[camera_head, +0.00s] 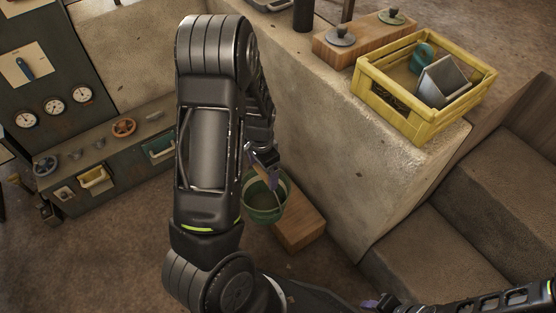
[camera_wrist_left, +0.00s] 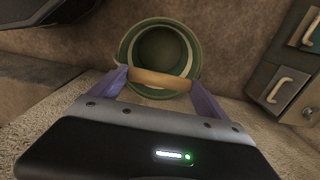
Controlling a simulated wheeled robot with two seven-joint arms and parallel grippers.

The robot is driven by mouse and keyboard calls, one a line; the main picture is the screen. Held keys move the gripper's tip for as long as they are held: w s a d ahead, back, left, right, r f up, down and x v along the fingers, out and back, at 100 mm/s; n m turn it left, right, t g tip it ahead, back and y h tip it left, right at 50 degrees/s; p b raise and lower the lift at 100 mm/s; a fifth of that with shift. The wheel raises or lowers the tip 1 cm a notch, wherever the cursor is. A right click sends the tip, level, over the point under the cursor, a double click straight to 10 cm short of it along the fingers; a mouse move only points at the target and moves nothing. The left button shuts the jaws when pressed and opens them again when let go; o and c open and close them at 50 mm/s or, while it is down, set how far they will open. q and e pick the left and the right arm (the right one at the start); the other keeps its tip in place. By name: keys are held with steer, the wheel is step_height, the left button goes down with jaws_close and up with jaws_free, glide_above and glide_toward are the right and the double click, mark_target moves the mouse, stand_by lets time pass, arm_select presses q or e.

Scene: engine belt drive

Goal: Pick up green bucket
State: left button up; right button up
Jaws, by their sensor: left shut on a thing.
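The green bucket (camera_head: 265,203) hangs or stands upright just left of a wooden block in the head view. In the left wrist view the green bucket (camera_wrist_left: 160,48) shows from above, with its round mouth open and no contents that I can make out. My left gripper (camera_head: 262,158) is above it, shut on its wooden handle grip (camera_wrist_left: 161,78), which lies between the two purple fingers. I cannot tell whether the bucket's base touches anything. My right gripper (camera_head: 380,303) shows only in part at the bottom edge, and its jaws are not clear.
A wooden block (camera_head: 299,226) is beside the bucket, along the concrete wall (camera_head: 330,150). A yellow crate (camera_head: 431,124) with items stands on the wall. Stone steps (camera_head: 490,165) are at right. A control panel (camera_head: 50,80) with gauges and drawers stands at left.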

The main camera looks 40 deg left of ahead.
arm_select(q)
steer(key=s+a, duration=0.3)
steer(key=s, duration=0.7)
steer(key=shift+p, duration=0.35)
steer(key=shift+s, duration=0.1)
